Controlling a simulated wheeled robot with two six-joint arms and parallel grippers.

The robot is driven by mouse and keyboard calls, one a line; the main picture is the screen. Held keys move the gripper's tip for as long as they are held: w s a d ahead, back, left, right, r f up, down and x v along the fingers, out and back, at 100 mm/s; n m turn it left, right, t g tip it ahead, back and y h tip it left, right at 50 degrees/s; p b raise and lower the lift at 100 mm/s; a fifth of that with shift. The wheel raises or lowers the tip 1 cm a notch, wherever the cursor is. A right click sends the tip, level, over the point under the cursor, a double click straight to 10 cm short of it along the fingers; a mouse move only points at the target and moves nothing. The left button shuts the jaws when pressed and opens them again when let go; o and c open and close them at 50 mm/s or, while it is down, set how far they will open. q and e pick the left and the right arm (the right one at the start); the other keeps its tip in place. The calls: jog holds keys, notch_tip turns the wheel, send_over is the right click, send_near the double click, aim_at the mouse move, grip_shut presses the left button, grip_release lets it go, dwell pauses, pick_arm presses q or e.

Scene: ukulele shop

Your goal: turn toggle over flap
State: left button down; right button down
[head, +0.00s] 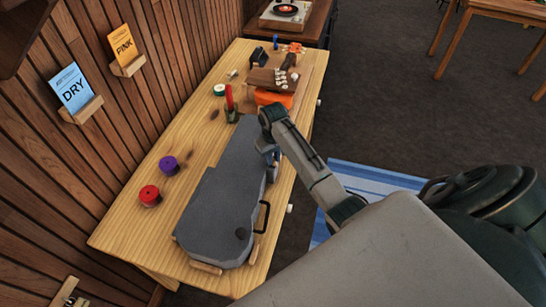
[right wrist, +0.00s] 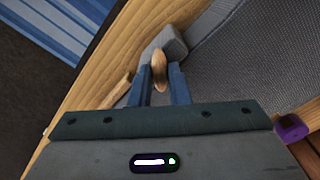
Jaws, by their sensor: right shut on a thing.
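A grey ukulele case (head: 225,190) lies closed on the wooden bench, its handle side towards my right arm. My right gripper (head: 270,157) reaches down to the case's right edge, near the upper end. In the right wrist view, its blue fingers (right wrist: 163,84) are shut on a small oval wooden toggle (right wrist: 159,66). A grey flap (right wrist: 173,42) lies just beyond the toggle, against the case side (right wrist: 245,60). Whether the toggle crosses the flap is hard to tell. The fingers hide the toggle in the head view. My left gripper is out of view.
The bench (head: 125,225) holds a red roll (head: 149,195) and a purple roll (head: 168,165) left of the case. A black handle (head: 263,216) sticks out on its right. An orange box (head: 272,98) and small tools stand at the far end.

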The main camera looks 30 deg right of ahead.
jog(key=n, duration=0.4)
jog(key=shift+r+n, duration=0.1)
jog(key=shift+n, duration=0.2)
jog(key=shift+w+n, duration=0.1)
jog(key=shift+n, duration=1.8)
jog(key=c, duration=1.4)
grip_release()
jog(key=shift+o, duration=0.2)
